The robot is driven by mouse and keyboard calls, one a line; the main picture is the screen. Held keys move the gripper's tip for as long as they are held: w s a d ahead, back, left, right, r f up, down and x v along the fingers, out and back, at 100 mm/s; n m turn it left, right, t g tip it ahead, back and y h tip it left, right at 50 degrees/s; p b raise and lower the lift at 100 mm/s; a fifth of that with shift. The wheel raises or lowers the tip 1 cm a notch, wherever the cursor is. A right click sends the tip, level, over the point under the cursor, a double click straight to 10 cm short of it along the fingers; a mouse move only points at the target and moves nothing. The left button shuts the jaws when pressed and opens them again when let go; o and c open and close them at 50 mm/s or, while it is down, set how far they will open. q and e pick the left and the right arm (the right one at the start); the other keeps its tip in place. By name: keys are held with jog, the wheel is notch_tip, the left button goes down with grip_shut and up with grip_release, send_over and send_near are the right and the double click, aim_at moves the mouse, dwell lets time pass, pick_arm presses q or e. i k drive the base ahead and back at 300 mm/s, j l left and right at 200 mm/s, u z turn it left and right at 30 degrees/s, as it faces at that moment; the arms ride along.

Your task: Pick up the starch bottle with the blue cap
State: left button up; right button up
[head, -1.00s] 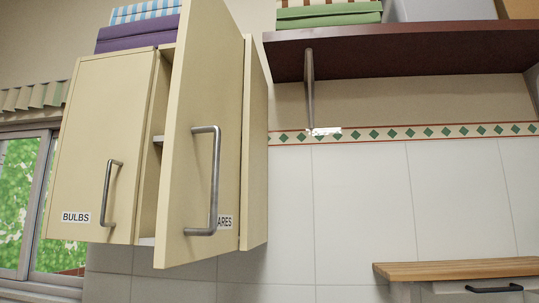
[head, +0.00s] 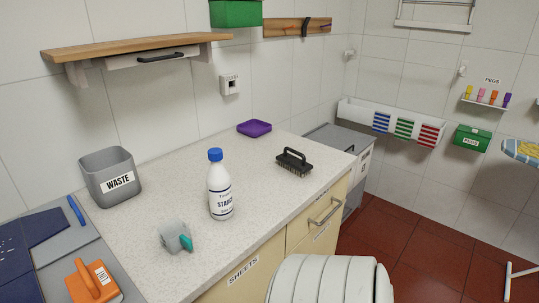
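The starch bottle (head: 220,190) is white with a blue cap and a label reading STARCH. It stands upright on the speckled countertop (head: 160,210) in the head view, near the counter's front edge. Nothing touches it. Neither of my grippers shows in the view.
A grey WASTE bin (head: 111,180), a grey and teal item (head: 175,237) and an orange-handled tool (head: 93,282) are left of the bottle. A black brush (head: 294,162) and purple dish (head: 254,128) are to its right. A wooden shelf (head: 140,46) hangs above. Counter around the bottle is clear.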

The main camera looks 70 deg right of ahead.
aim_at(218, 181)
jog(key=z, duration=1.85)
jog(key=l+u, duration=0.35)
jog(key=l, duration=0.4)
jog(key=l+u, duration=0.35)
jog(key=l, duration=0.45)
jog(key=k+l+u, duration=0.15)
jog(key=l+u, duration=0.2)
jog(key=l, duration=0.4)
